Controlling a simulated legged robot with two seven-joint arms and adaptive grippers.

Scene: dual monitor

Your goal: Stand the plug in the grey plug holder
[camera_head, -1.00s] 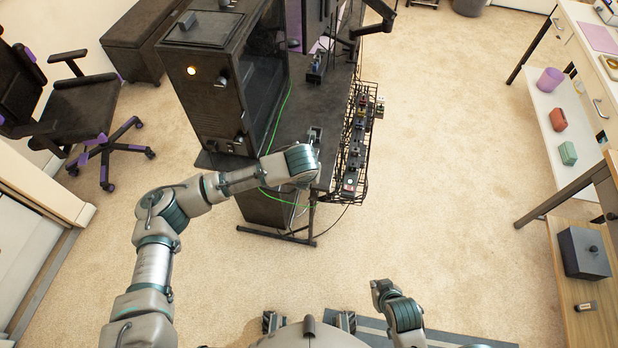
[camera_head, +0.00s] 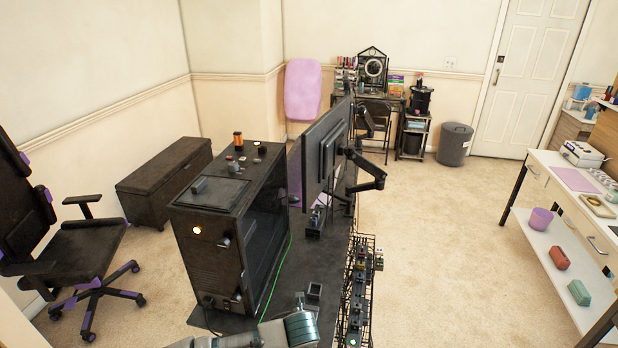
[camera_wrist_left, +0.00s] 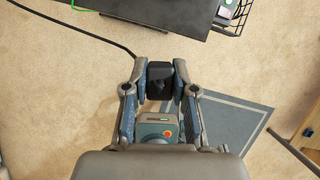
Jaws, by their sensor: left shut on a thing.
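The black plug (camera_wrist_left: 159,84) is held between the fingertips of my left gripper (camera_wrist_left: 160,70) in the left wrist view. The gripper is shut on it, and a black cable runs from near it to the upper left. Floor shows behind the plug. In the head view only my left wrist shows at the bottom edge; the gripper and plug cannot be made out there. A small grey box-like thing, which looks like the plug holder (camera_head: 314,290), stands on the dark desk just beyond that wrist. My right gripper is out of view.
The desk (camera_head: 335,258) carries a black computer case (camera_head: 208,262) at the left and monitors (camera_head: 325,150) farther back. A wire rack (camera_head: 358,300) with small items hangs along its right edge. A green cable (camera_head: 276,280) runs beside the case. Carpet lies open to the right.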

